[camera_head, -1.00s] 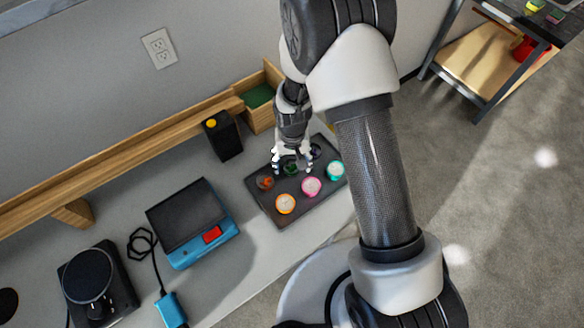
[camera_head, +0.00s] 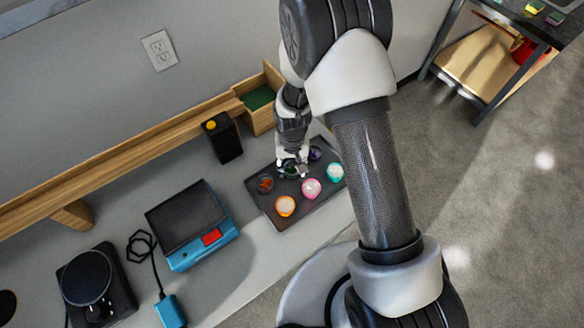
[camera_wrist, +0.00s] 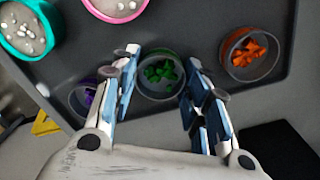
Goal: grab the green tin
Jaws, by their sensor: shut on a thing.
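The green tin, a small round tin with a dark green rim and green pieces inside, stands upright in the wrist view (camera_wrist: 159,73). It is in the back row of a dark tray (camera_wrist: 195,20). My gripper (camera_wrist: 160,90) is shut on it, with one finger on each side of the tin. In the head view my gripper (camera_head: 291,170) comes down from above at the back of the tray (camera_head: 262,202) and hides most of the tin.
A tin of orange pieces (camera_wrist: 250,55) and a tin of purple pieces (camera_wrist: 86,98) flank the green tin. Pink-rimmed (camera_head: 311,188), orange-rimmed (camera_head: 285,206) and teal-rimmed (camera_head: 335,172) tins stand in front. A black box (camera_head: 225,140) and a blue scale (camera_head: 195,225) are to the left.

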